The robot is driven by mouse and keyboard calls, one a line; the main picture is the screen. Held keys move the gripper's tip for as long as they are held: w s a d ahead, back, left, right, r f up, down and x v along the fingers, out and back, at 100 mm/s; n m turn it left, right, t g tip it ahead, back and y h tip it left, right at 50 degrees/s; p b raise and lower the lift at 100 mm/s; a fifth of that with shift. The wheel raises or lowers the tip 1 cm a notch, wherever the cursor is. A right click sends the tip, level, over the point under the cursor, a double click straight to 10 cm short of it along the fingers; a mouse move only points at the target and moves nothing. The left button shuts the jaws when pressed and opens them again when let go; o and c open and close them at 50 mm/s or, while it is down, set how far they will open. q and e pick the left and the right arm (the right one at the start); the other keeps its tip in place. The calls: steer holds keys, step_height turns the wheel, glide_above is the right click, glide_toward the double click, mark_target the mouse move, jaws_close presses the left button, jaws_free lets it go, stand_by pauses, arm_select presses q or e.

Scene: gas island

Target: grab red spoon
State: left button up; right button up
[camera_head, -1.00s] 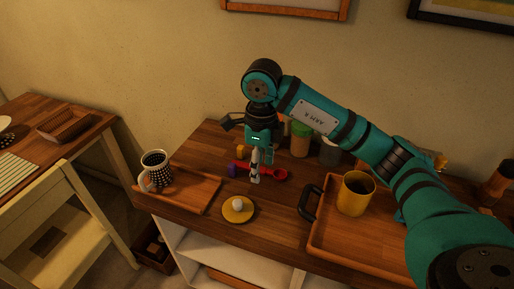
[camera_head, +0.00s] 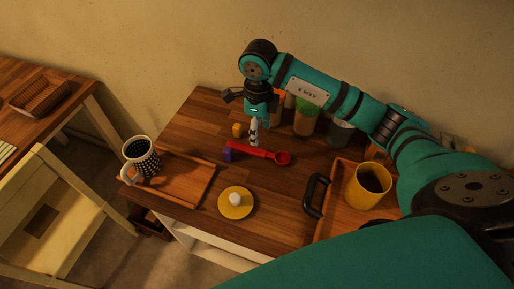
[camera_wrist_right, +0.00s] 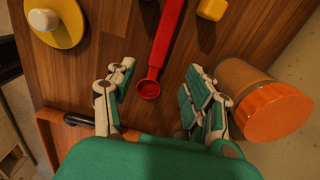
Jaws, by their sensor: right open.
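The red spoon (camera_head: 262,153) lies on the wooden counter, its round bowl at the right end in the head view. In the right wrist view the spoon (camera_wrist_right: 165,40) runs from the top edge down to its bowl, which shows between the fingers. My right gripper (camera_head: 254,138) is just behind the spoon handle in the head view, pointing down. In the wrist view the right gripper (camera_wrist_right: 152,92) is open, with one finger on each side of the bowl and nothing held. Whether the fingertips reach the counter is unclear. My left gripper is not in view.
A purple block (camera_head: 228,154) sits by the handle end, a yellow block (camera_head: 237,130) behind. An orange-lidded jar (camera_wrist_right: 270,108) stands close to the right finger. A yellow dish (camera_head: 236,209), a tray with a yellow mug (camera_head: 367,187) and a dotted mug (camera_head: 141,158) are around.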

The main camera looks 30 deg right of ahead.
mark_target(257, 150)
step_height(257, 150, down, 3)
steer(key=shift+f+p, duration=0.1)
steer(key=shift+p, duration=0.2)
steer(key=shift+f, duration=0.15)
steer(key=shift+f+p, duration=0.4)
steer(key=shift+p, duration=0.05)
step_height(257, 150, down, 4)
steer(key=shift+a+r+p, duration=0.15)
steer(key=shift+r+p, duration=0.05)
steer(key=shift+p, duration=0.45)
steer(key=shift+f, duration=0.35)
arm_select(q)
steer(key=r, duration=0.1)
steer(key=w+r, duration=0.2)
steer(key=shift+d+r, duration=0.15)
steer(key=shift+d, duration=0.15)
arm_select(e)
steer(key=shift+w, duration=0.1)
jaws_close()
